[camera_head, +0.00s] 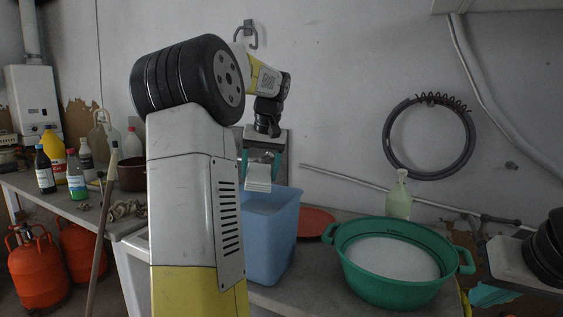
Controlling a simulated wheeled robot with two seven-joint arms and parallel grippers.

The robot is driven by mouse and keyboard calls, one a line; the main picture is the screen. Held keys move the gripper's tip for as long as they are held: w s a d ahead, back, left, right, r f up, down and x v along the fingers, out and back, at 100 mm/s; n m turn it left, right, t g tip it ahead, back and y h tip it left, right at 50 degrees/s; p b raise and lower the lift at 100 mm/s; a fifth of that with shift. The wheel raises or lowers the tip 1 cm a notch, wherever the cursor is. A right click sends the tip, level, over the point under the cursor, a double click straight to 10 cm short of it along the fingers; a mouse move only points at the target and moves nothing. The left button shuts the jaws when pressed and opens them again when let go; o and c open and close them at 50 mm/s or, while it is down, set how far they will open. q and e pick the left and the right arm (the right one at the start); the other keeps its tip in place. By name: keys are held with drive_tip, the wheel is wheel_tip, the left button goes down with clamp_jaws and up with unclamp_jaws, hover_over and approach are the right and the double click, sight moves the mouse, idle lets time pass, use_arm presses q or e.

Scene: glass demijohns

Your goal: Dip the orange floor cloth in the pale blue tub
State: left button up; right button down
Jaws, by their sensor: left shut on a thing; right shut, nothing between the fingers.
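The pale blue tub (270,245) stands upright at the table's front, partly hidden behind my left arm. My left gripper (261,172) points down over the tub's back part, its teal fingers shut on a pale, ribbed, whitish thing (257,184). The thing's lower end is near the level of the tub's rim; I cannot tell whether it touches the tub. It does not look orange, and I see no clear orange cloth. A flat orange-red thing (316,223) lies on the table behind the tub; its kind is unclear. My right gripper (492,295) is low at the right edge, shut and empty.
A green basin (385,285) with whitish contents stands right of the tub, a pale green bottle (398,200) behind it. Several bottles and a dark pot (132,174) crowd the left table. A wooden stick (100,240) leans there. Orange gas cylinders (38,268) stand on the floor.

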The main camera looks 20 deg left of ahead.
sight(260, 172)
use_arm(q)
wheel_tip(260, 172, down, 11)
idle(0.8)
drive_tip(key=shift+f, duration=0.1)
idle(1.7)
drive_tip(key=shift+r, duration=6.45)
drive_tip(key=shift+r, duration=2)
drive_tip(key=shift+f, duration=0.1)
